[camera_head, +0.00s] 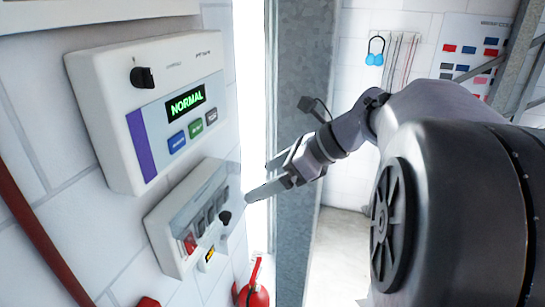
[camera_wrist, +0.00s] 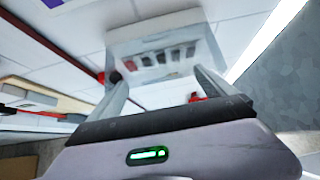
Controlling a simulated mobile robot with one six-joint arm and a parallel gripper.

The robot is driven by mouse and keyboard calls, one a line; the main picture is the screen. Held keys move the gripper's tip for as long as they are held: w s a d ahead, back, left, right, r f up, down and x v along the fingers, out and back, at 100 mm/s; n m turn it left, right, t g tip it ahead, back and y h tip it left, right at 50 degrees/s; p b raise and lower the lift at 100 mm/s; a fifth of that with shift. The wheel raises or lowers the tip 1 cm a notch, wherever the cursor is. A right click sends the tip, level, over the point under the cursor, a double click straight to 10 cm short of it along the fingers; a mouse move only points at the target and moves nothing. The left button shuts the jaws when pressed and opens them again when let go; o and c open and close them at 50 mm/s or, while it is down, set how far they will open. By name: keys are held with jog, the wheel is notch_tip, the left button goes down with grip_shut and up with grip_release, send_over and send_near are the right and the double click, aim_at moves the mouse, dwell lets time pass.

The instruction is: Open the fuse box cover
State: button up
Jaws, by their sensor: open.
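The fuse box (camera_head: 170,250) is a small white box on the wall, low in the head view. Its clear cover (camera_head: 225,180) lies in front of a row of dark switches and a red one. I cannot tell whether the cover stands slightly ajar. In the wrist view, my gripper (camera_wrist: 157,72) is open and empty, with the fuse box (camera_wrist: 190,17) ahead between the fingers. Contact with the cover is unclear.
A white control panel (camera_head: 110,75) with a NORMAL display and black knob is above the fuse box. A red pipe (camera_head: 35,230) runs down the left wall. A red extinguisher (camera_head: 254,293) is below. A grey metal post (camera_head: 300,80) stands behind my gripper.

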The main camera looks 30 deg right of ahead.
jog(key=v, duration=1.2)
jog(key=shift+s, duration=0.15)
jog(key=shift+r, duration=0.15)
